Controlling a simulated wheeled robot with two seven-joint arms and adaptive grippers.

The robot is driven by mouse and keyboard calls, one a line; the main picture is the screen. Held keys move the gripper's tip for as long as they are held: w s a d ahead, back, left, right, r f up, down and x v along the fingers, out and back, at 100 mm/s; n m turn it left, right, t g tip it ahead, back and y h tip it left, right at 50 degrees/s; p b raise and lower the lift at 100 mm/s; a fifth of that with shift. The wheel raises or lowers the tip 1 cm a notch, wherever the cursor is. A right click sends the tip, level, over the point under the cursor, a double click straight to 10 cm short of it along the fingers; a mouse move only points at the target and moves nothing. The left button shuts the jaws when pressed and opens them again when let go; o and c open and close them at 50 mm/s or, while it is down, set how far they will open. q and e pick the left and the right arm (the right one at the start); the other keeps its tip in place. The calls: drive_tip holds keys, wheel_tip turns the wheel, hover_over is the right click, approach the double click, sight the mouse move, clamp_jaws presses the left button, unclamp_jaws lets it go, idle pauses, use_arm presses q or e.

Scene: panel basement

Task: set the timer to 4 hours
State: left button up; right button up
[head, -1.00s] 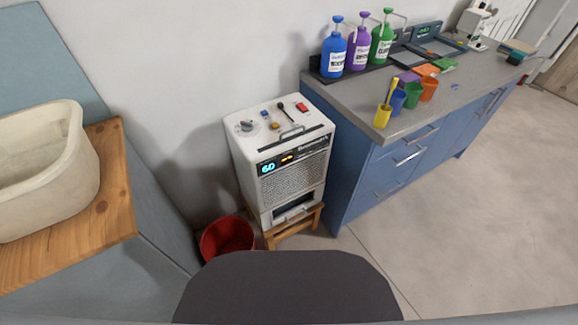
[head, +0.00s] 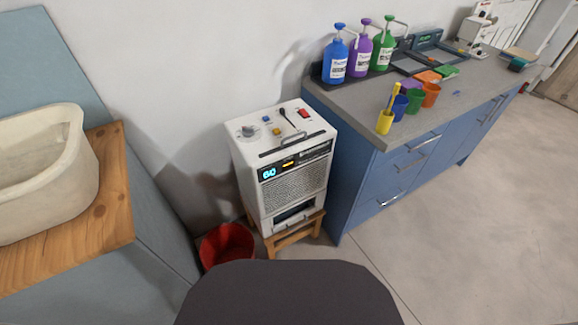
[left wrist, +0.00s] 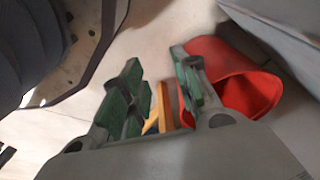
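A white dehumidifier-like machine (head: 287,170) stands on a small wooden stool in the middle of the head view. Its front display (head: 269,173) reads "60" in blue, with a small orange light beside it. On its top are a grey round knob (head: 248,131), a blue button (head: 266,119), a yellow button (head: 276,131), a black lever (head: 288,118) and a red switch (head: 304,113). My left gripper (left wrist: 158,82) shows only in the left wrist view, with its green-padded fingers apart and nothing between the tips. My right gripper is not in view.
A red bucket (head: 227,244) stands left of the wooden stool (head: 293,234). A blue cabinet (head: 385,176) with cups and pump bottles stands close on the right. A wooden counter with a white basin (head: 40,170) is at left. Open floor lies at right.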

use_arm(q)
drive_tip(key=shift+c, duration=0.4)
clamp_jaws()
idle(1.0)
